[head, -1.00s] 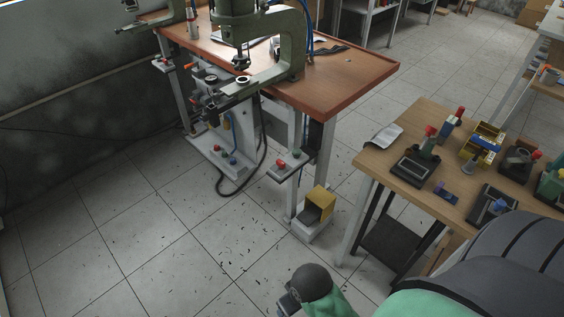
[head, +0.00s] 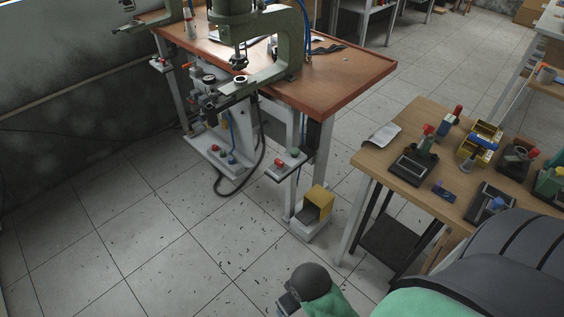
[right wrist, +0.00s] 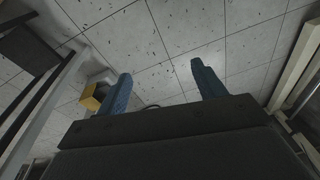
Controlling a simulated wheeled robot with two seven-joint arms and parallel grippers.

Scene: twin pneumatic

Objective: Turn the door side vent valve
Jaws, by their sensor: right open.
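A green press (head: 286,55) stands on a red-brown workbench (head: 340,82), with pneumatic parts below it. A small orange-red handle (head: 186,66) shows at the left of these fittings, by a gauge or round fitting (head: 209,79). I cannot tell which fitting is the door side vent valve. My right gripper (right wrist: 161,70) has two blue fingers spread wide, with nothing between them. It is over the tiled floor and away from the press fittings. My left gripper is not in view.
Red and green buttons (head: 286,162) sit on a post bracket. A yellow-hooded foot pedal (head: 318,203) stands on the floor; its yellow hood also shows in the right wrist view (right wrist: 91,99). A wooden table (head: 385,160) with several devices is at right. The left floor is clear.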

